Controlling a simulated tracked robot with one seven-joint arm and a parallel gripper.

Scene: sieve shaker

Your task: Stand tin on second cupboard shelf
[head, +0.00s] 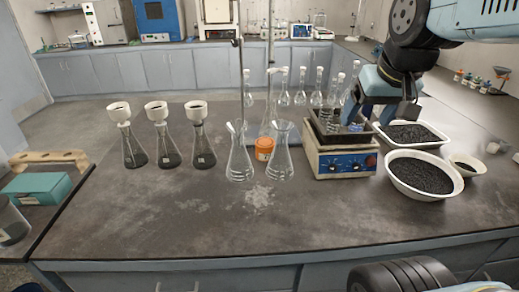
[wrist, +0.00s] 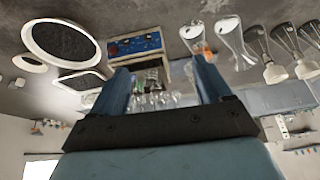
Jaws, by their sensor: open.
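A small orange tin (head: 264,149) with a pale label stands on the dark bench between two clear conical flasks. It shows in the wrist view as an orange patch (wrist: 203,50) beyond a finger, partly covered. My gripper (head: 384,112) is open, fingers down, above and behind the right side of the hotplate, to the right of the tin and apart from it. In the wrist view my gripper (wrist: 162,75) has its two fingers wide apart with nothing held. No open cupboard with shelves can be made out; the grey cupboards (head: 150,68) at the back look closed.
A hotplate (head: 340,162) with a dark tray stands right of the flasks. A white bowl (head: 421,176) and a white tray (head: 412,134) of black grains lie further right. Tall glassware stands behind the tin. Three funnel-topped flasks (head: 165,145) stand left. The front of the bench is clear.

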